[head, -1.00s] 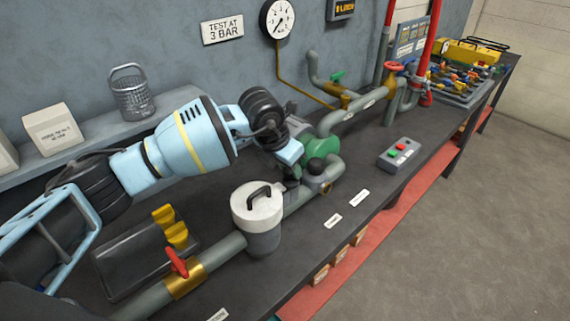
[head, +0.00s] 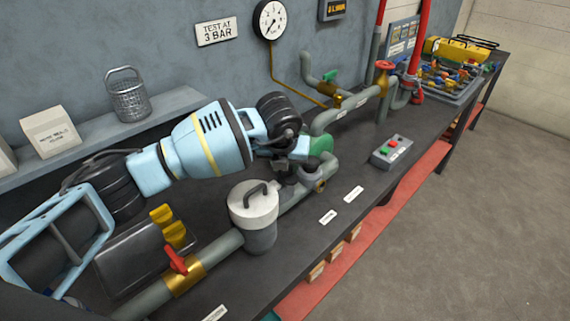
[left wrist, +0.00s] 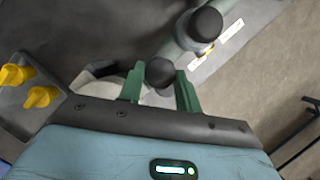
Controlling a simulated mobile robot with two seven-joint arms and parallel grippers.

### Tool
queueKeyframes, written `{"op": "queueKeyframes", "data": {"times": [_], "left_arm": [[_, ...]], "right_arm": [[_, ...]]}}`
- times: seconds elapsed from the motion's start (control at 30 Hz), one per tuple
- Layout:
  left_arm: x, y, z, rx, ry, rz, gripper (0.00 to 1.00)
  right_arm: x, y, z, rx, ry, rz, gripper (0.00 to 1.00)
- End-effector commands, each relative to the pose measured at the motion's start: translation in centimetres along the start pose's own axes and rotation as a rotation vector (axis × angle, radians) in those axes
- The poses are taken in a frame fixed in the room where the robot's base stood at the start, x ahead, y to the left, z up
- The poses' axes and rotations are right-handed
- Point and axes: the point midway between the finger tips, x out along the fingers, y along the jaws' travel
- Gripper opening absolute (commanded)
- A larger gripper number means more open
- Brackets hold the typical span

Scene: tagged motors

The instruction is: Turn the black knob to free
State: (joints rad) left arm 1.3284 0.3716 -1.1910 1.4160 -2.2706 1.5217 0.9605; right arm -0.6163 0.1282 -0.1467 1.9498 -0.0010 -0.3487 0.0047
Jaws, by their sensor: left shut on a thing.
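My left arm reaches in from the left in the head view, and its left gripper (head: 294,160) is low over the pipe run, just beyond the white-lidded pot (head: 254,204). In the left wrist view a round black knob (left wrist: 160,72) sits between the two green fingers (left wrist: 160,88), which are shut on it. In the head view the gripper mostly hides this knob. A second dark round cap (left wrist: 205,24) with a brass fitting stands beyond it; it also shows in the head view (head: 311,172). My right gripper is not in view.
A red-handled brass valve (head: 176,262) and yellow knobs (head: 170,226) on a dark box are nearer. A push-button box (head: 391,152) stands right. The bench front has labels (head: 354,193) and bare space.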

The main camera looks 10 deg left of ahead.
Motion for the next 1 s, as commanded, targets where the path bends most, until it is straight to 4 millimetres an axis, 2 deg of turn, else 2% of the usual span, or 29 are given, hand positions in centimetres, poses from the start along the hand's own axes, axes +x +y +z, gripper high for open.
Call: {"op": "queueKeyframes", "data": {"times": [0.4, 0.43, 0.57, 0.87, 1.0], "left_arm": [[-0.1, 0.0, 0.1, -0.007, -0.001, 0.002, 0.11], [-0.1, 0.0, 0.1, -0.007, -0.001, 0.002, 0.38], [0.0, 0.0, 0.1, -0.007, -0.001, 0.002, 0.55], [-0.1, 0.0, 0.0, -0.006, 0.0, 0.002, 0.55], [-1.2, 0.0, 0.1, -0.006, -0.002, 0.001, 0.55]], "right_arm": [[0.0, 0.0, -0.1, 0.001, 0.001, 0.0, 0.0], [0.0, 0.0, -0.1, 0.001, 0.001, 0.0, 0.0], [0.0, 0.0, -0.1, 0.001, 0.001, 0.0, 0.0], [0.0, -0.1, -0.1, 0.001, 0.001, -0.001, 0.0], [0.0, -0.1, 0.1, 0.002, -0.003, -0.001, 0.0]]}}
